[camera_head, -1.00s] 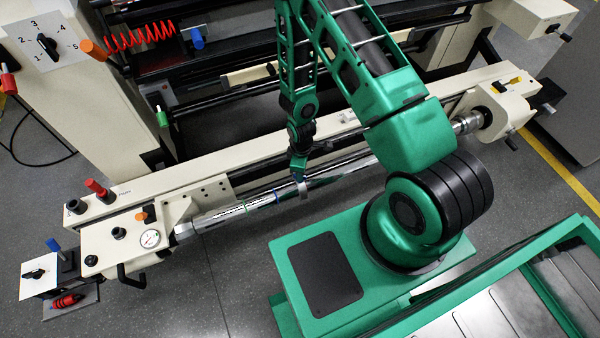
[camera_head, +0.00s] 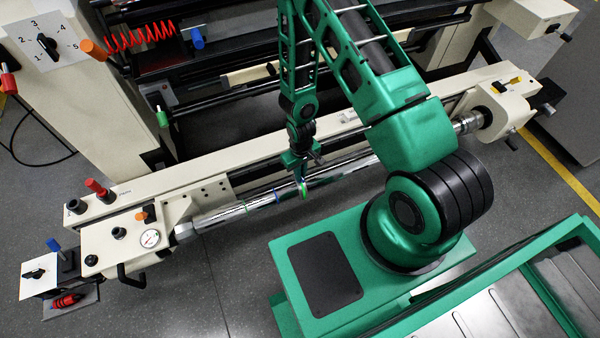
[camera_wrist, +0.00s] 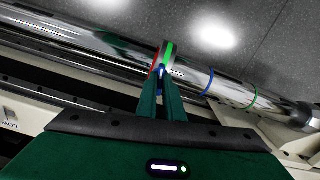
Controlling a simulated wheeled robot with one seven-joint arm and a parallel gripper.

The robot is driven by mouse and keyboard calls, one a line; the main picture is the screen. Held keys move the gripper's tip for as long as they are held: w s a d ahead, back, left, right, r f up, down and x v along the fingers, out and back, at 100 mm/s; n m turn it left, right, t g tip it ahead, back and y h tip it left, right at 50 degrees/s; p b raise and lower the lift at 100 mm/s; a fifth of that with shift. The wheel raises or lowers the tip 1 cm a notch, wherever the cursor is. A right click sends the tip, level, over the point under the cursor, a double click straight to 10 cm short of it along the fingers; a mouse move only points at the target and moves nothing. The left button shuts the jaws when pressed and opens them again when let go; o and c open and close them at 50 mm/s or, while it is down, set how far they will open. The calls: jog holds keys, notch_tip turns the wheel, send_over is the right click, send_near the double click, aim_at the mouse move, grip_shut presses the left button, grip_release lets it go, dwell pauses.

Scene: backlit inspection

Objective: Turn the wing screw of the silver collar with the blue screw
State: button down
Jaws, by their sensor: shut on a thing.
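The silver collar (camera_wrist: 169,50) sits around the polished shaft (camera_wrist: 110,44), with green and red bands showing on it in the wrist view. It also shows on the shaft in the head view (camera_head: 304,191), small and partly behind my gripper. My gripper (camera_wrist: 162,74) is at the collar's near side, its two fingers close together. It is shut on the blue wing screw (camera_wrist: 161,71), of which only a small blue part shows between the fingertips. In the head view my gripper (camera_head: 301,179) reaches down to the shaft from above.
A blue ring (camera_wrist: 209,81) and a green ring (camera_wrist: 253,97) are on the shaft beside the collar. A cream beam (camera_head: 230,160) runs behind the shaft.

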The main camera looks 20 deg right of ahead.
jog(key=shift+w+d+m, duration=0.1)
jog(key=shift+m, duration=0.2)
dwell(0.4)
jog(key=c, duration=1.9)
grip_release()
jog(key=shift+o, duration=0.2)
notch_tip(320, 180, up, 11)
jog(key=shift+f, duration=0.15)
